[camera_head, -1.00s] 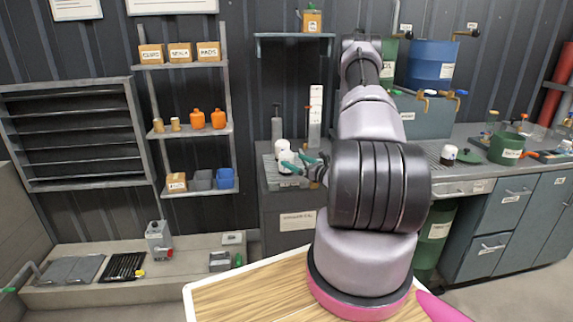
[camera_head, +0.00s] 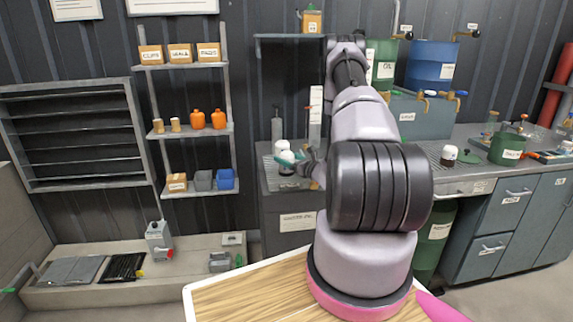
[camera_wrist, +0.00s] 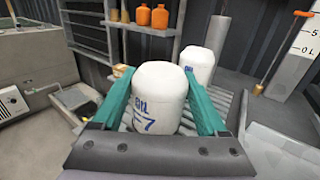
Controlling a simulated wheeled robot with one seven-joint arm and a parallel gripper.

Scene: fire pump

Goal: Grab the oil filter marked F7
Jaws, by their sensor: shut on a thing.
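The oil filter marked F7 (camera_wrist: 160,97) is a white cylinder with blue lettering reading "OIL" and "F7", upright in the wrist view. My gripper (camera_wrist: 158,100) has its two teal fingers on either side of this filter, shut on it. In the head view my gripper (camera_head: 291,160) is at the grey cabinet, and its fingers and arm partly cover the filter. A second white filter (camera_wrist: 198,62) stands just behind F7 to the right in the wrist view. Any mark on it cannot be read.
The filters are at a ribbed tray top (camera_wrist: 232,105) on the grey cabinet (camera_head: 290,235). A white level gauge board (camera_wrist: 298,60) stands at the right in the wrist view. A shelf with orange bottles (camera_head: 207,119) is to the left, and a workbench (camera_head: 470,168) to the right.

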